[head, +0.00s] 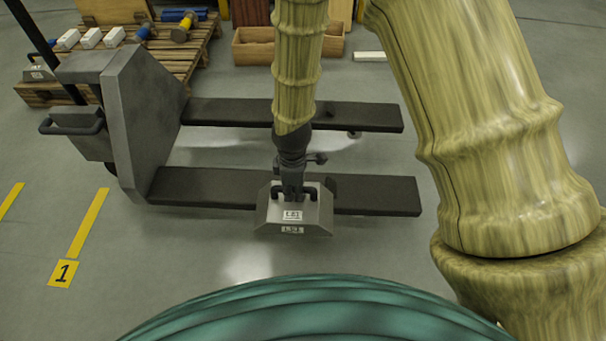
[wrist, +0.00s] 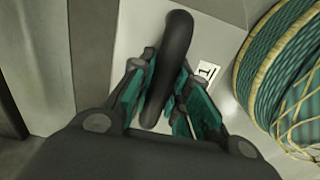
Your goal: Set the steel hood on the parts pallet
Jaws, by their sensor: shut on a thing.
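The steel hood (head: 268,216) is a grey, sloped-sided cover with a black bar handle and white labels on its front. My gripper (head: 293,190) points down and is shut on the handle. In the wrist view, the fingers (wrist: 163,95) close on both sides of the black handle (wrist: 175,50), with the pale hood top (wrist: 130,35) below. In the head view the hood overlaps the near fork of a pallet truck; whether it touches anything below is unclear. The wooden parts pallet (head: 183,65) is at the upper left, away from the gripper, with several items on it.
A grey pallet truck (head: 150,110) has two dark forks (head: 375,193) stretching right. Blocks (head: 90,38) and hammers (head: 180,30) lie on the pallet. A similar labelled grey piece (head: 38,72) is at the far left. A wooden box (head: 255,50) stands behind.

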